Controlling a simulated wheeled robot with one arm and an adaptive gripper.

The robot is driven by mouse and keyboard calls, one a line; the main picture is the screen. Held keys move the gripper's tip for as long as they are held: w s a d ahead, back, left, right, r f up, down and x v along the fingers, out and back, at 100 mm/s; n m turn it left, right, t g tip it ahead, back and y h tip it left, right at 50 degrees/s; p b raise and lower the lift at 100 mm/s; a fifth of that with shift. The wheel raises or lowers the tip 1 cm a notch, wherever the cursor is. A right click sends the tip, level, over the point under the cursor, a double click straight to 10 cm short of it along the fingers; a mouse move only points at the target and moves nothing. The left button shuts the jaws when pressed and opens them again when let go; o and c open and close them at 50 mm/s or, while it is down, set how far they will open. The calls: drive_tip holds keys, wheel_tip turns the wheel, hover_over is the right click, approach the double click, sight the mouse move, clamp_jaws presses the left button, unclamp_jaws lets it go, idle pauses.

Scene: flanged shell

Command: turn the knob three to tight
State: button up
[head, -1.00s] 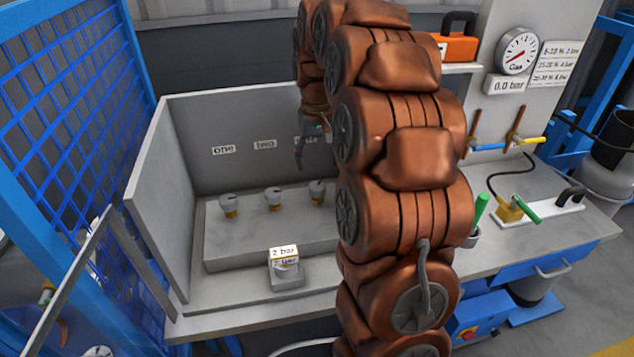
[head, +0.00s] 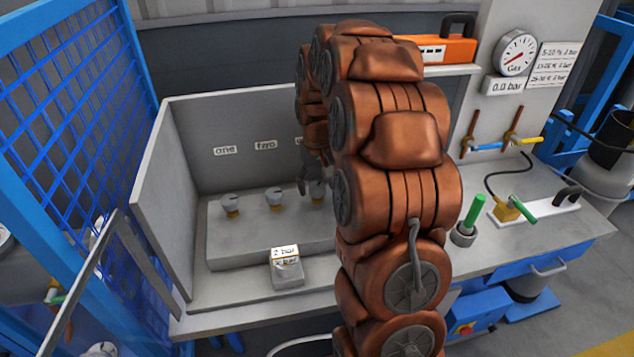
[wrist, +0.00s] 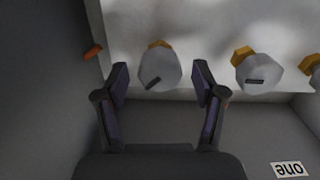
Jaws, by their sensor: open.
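Knob three (head: 317,190) is a whitish knob on a brass-coloured stem, rightmost of the row on the grey block (head: 225,253). In the wrist view, which is upside down, knob three (wrist: 161,70) sits between my two spread fingers, with a dark mark on its face. My gripper (wrist: 162,80) is open, with a gap visible on both sides of the knob.
A small stand with a "2 bar" card (head: 285,252) is in front of the block. Panel walls (head: 165,200) enclose the left and back. A gauge (head: 516,53) reads near zero above a "0.0 bar" sign (head: 505,85). Label one (head: 225,150) is on the back wall.

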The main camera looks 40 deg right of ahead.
drive_tip(key=shift+c, duration=0.4)
drive_tip(key=c, duration=1.1)
drive_tip(key=shift+o, duration=0.2)
drive_tip(key=shift+f+b, duration=0.1)
drive_tip(key=shift+b, duration=0.3)
drive_tip(key=shift+d+f+m+b, duration=0.1)
drive_tip(key=shift+m+b, duration=0.95)
drive_tip(key=shift+m, duration=0.05)
drive_tip(key=m+b, duration=0.2)
drive_tip(key=shift+m, duration=0.3)
drive_tip(key=m+b, duration=0.1)
drive_tip(key=m, duration=0.1)
drive_tip(key=m+b, duration=0.1)
drive_tip(key=m, duration=0.1)
drive_tip(key=shift+r+m, duration=0.2)
drive_tip(key=shift+m, duration=0.2)
drive_tip(key=shift+m+b, duration=0.3)
